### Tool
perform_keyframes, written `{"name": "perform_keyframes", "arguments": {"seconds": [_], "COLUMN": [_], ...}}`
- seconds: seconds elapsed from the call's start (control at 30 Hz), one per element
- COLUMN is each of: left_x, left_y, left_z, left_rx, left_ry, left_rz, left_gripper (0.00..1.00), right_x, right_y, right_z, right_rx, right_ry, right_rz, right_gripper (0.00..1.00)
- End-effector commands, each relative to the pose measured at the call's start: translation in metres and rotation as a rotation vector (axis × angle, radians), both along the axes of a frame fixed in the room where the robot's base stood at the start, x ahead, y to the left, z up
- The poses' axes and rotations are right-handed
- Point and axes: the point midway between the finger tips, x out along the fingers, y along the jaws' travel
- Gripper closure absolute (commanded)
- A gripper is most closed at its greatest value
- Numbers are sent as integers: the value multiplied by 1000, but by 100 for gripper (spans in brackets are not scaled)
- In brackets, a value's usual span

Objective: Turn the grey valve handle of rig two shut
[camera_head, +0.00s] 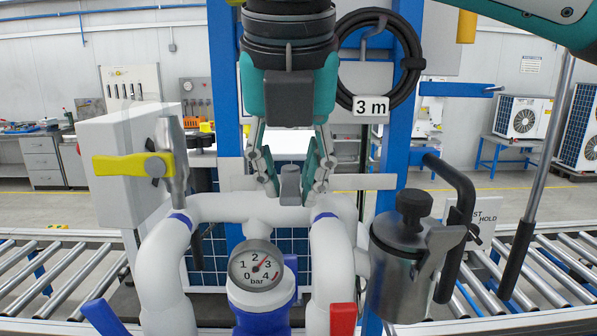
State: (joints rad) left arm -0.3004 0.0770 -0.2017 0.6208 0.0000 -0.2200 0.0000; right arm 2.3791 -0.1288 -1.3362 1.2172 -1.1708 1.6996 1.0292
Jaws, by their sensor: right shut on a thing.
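My right gripper (290,190) points down in the middle of the head view, above the white pipework (215,208). Its fingers are shut on a small grey part (290,184), which looks like the grey valve handle. Most of that handle is hidden between the fingers, so I cannot tell how far it is turned. A round pressure gauge (256,266), marked in bar, sits below and left of the gripper. I see no label naming rig two. My left gripper is not in view.
A yellow handle (130,165) is at the left, a blue handle (103,318) at lower left and a red handle (343,319) below. A metal canister (398,270) stands close on the right. A black hose coil (413,62) hangs behind. Roller conveyors (50,273) flank the rig.

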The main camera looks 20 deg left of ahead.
Motion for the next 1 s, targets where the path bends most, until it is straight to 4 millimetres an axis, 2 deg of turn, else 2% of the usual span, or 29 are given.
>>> {"name": "perform_keyframes", "arguments": {"seconds": [0.27,0.3,0.47,0.77,0.87,1.0], "left_x": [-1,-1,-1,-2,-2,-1], "left_y": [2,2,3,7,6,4], "left_z": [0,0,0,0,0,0], "left_rx": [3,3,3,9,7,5], "left_ry": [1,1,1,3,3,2], "left_rz": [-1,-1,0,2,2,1], "left_gripper": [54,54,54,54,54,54], "right_x": [0,0,0,0,-3,-13], "right_y": [1,1,0,0,-1,-5], "right_z": [0,0,0,2,11,34], "right_rx": [3,3,2,1,2,3], "right_ry": [-1,-1,-1,-2,-3,-4], "right_rz": [1,1,0,0,-2,-1], "right_gripper": [100,76,55,55,55,55]}}
